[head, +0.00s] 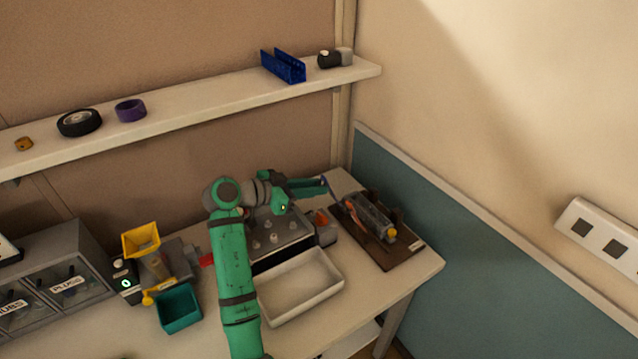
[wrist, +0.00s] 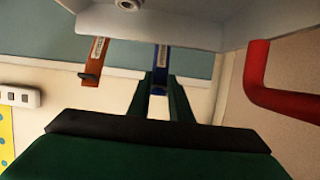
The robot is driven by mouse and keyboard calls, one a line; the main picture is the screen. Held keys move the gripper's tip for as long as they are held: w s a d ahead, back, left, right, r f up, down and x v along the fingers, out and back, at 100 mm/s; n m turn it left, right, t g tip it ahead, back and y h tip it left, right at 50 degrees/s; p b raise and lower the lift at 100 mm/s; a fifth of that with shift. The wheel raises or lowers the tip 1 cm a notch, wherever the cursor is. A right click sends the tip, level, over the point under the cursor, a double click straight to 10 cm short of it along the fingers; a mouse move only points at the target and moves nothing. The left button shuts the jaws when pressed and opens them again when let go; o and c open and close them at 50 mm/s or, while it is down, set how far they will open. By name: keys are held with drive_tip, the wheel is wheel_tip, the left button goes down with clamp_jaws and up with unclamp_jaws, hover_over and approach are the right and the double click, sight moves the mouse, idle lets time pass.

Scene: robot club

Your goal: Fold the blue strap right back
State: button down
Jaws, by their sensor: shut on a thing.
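My gripper (head: 315,187) is at the back right of the table in the head view, reaching toward the right. In the wrist view its two dark green fingers (wrist: 161,92) are shut on the blue strap (wrist: 160,66). The strap is a narrow band with a pale label, meeting the edge of a pale grey body (wrist: 190,18). A bit of blue strap (head: 323,180) shows at the fingertips in the head view. An orange strap (wrist: 97,57), also labelled, stands apart to the left in the wrist view. How far the blue strap is folded is not clear.
A brown board (head: 392,252) with a grey cylindrical device (head: 368,214) lies right of my gripper. A white tray (head: 300,286) and a dark panel with knobs (head: 270,236) are nearby. A red bar (wrist: 270,90) is at right in the wrist view. A shelf (head: 215,95) runs above.

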drive_tip(key=shift+s+d+f, duration=0.1)
drive_tip(key=shift+s+f, duration=0.1)
drive_tip(key=shift+f, duration=0.75)
drive_tip(key=c, duration=1.6)
unclamp_jaws()
drive_tip(key=shift+w, duration=0.15)
drive_tip(key=shift+r, duration=0.3)
drive_tip(key=shift+s+a+r, duration=0.2)
drive_tip(key=shift+a, duration=0.4)
drive_tip(key=v, duration=0.9)
drive_tip(key=shift+s+a+r, duration=0.1)
drive_tip(key=shift+s+a, duration=0.05)
drive_tip(key=shift+a, duration=0.05)
